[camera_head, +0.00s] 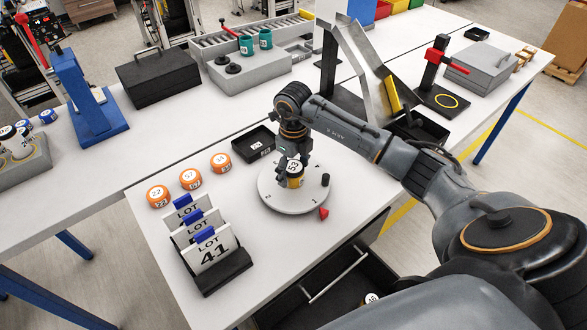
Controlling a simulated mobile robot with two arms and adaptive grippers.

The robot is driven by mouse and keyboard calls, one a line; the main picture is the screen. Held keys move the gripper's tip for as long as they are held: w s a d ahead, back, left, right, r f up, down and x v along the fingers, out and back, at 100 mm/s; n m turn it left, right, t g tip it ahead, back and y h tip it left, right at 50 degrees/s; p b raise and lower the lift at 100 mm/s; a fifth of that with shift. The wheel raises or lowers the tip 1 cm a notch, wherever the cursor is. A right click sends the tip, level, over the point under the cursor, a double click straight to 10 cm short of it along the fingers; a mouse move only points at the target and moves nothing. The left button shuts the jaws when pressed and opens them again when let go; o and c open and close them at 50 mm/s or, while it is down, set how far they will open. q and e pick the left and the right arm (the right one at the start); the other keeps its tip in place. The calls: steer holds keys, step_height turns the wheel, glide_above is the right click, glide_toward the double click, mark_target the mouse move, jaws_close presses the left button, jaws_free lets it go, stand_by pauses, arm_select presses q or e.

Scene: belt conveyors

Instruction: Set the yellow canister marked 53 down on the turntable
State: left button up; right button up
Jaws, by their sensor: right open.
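The yellow canister (295,181), with a white top that carries a dark number too small to read surely, stands upright on the round white turntable (281,202). My right gripper (291,164) comes down from above, close behind and at the canister's upper part. Its jaws are open, and the canister hides part of the fingers. I cannot tell whether a finger touches it. A small dark knob (325,180) and a red wedge (323,213) are at the turntable's right and front edge. My left gripper is not in view.
Several orange canisters (190,179) stand left of the turntable. A rack with LOT cards (212,250) is in front of them. A black tray (253,145) lies behind the turntable. An open drawer (340,290) is below the table edge.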

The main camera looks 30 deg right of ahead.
mark_target(294, 167)
steer(key=shift+r, duration=0.25)
step_height(294, 167, up, 11)
steer(key=b, duration=0.3)
steer(key=shift+w+f, duration=0.1)
steer(key=shift+f, duration=0.05)
steer(key=shift+r, duration=0.55)
steer(key=shift+f, duration=0.1)
